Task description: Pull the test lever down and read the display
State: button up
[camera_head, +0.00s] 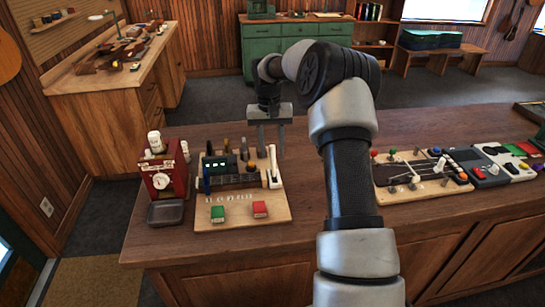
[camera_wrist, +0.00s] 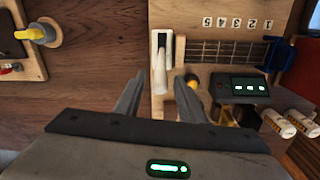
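The test board (camera_head: 240,213) is a light wooden panel on the counter, with a short fretboard, numbers and green and red blocks on it. The white test lever (camera_head: 274,168) stands up at its right side; it also shows in the wrist view (camera_wrist: 160,70). The display (camera_wrist: 243,86) is a dark box with small lit characters, too small to read; in the head view it is on the board's left (camera_head: 219,166). My gripper (camera_head: 271,146) is open and empty, fingers down. In the wrist view its fingertips (camera_wrist: 158,82) appear either side of the lever; contact cannot be told.
A red device with a dial (camera_head: 162,178) and a grey tray (camera_head: 165,212) stand left of the board. Another board with knobs (camera_head: 420,172) lies to the right, with a grey device (camera_head: 482,168) beyond it. Bare counter lies between the two boards.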

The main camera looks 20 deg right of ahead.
aim_at(272, 156)
jog(key=shift+d+f, duration=0.1)
jog(key=shift+f, duration=1.8)
grip_shut()
